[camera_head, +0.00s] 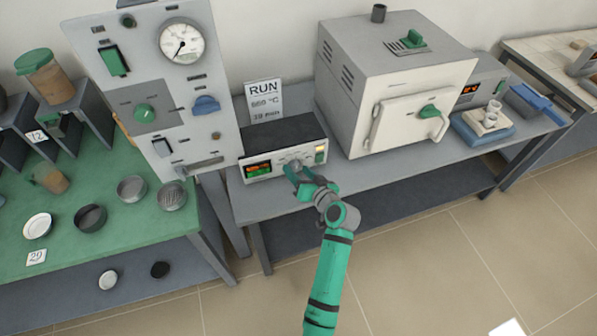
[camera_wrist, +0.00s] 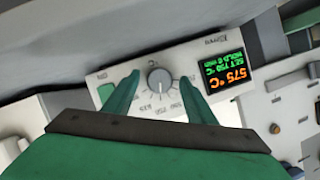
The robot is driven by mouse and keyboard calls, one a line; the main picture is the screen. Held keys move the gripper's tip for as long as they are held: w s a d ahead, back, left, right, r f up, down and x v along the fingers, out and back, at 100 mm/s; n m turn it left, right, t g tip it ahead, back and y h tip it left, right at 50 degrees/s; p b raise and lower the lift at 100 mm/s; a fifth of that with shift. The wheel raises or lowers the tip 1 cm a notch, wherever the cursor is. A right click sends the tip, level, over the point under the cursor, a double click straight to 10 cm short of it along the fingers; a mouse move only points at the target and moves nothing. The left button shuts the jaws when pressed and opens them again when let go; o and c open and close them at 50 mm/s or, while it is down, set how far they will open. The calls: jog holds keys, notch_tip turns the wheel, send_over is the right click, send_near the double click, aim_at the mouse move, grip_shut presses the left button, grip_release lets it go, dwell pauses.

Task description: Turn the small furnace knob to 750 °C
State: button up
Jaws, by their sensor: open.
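The small furnace's control box (camera_head: 290,158) stands on the grey bench, with a lit display (camera_head: 258,169) at its left and a knob (camera_head: 296,163) near its middle. In the wrist view the knob (camera_wrist: 160,81) is a grey dial with a scale around it. The display (camera_wrist: 224,74) is upside down there; it appears to read 575 °C in orange, with a green set line that looks like 750 °C. My gripper (camera_head: 299,173) is at the box's front. Its green fingers (camera_wrist: 160,76) are open, one on each side of the knob, with gaps visible.
A card (camera_head: 264,101) headed RUN stands behind the box. A tall grey panel (camera_head: 165,85) with a gauge and knobs is at left. The large furnace (camera_head: 395,85) stands at right, its door closed. A balance (camera_head: 482,129) with small cups is further right.

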jog(key=v, duration=1)
jog(key=shift+s, duration=0.25)
jog(key=shift+d+r, duration=0.1)
jog(key=shift+d, duration=0.1)
jog(key=shift+a, duration=0.1)
jog(key=s+a+f+m+h, duration=0.1)
jog(key=s+f+h, duration=0.3)
jog(key=s, duration=0.6)
jog(key=s+f+m+h, duration=0.2)
jog(key=s+f, duration=0.5)
jog(key=s, duration=0.3)
jog(key=s+a+r+n+t, duration=0.1)
jog(key=s+a+r, duration=0.1)
jog(key=s+r, duration=0.4)
jog(key=s+a+r+n+t, duration=0.2)
jog(key=s+r, duration=0.4)
jog(key=s, duration=0.7)
jog(key=shift+r+h, duration=0.15)
jog(key=shift+h, duration=0.15)
